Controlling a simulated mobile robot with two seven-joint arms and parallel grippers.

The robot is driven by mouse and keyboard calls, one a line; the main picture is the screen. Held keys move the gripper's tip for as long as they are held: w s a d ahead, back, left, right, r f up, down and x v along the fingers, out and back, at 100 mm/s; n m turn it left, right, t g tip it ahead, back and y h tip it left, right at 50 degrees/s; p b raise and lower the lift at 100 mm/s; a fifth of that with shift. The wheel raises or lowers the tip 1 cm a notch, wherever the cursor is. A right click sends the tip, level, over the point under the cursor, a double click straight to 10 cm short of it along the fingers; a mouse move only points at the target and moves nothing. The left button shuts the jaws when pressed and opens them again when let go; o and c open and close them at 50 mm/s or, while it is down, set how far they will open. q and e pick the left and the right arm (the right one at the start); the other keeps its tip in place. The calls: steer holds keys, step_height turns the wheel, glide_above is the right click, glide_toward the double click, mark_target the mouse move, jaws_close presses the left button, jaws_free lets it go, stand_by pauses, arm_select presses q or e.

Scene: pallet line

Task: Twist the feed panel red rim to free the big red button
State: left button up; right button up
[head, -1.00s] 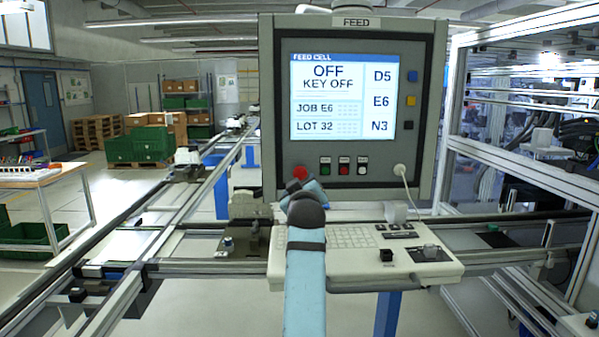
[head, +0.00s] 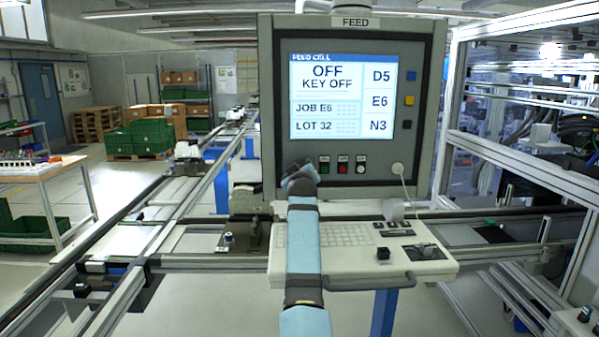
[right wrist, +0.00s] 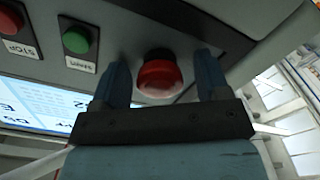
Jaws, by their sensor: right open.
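The feed panel (head: 270,120) stands upright in the head view, and its screen reads OFF, KEY OFF. The big red button (right wrist: 160,75) with its red rim shows in the right wrist view. In the head view my right gripper (head: 300,172) is at the panel's lower left and hides this button. The right gripper is open in the right wrist view (right wrist: 163,66), with one finger on each side of the button and a gap at both sides. I cannot tell whether the fingertips touch the panel. My left gripper is not in view.
Small green (head: 325,165), red (head: 343,168) and white (head: 361,165) buttons sit just right of the gripper. A white plug with a cable (head: 398,169) is further right. A keyboard shelf (head: 440,268) juts out below the panel. Conveyor rails (head: 190,205) run at left.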

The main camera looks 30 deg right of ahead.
steer(key=c, duration=0.9)
steer(key=shift+c, duration=0.2)
steer(key=shift+m, duration=0.3)
steer(key=shift+m, duration=1.2)
steer(key=shift+r+m, duration=0.1)
steer(key=shift+m, duration=1.8)
steer(key=o, duration=0.9)
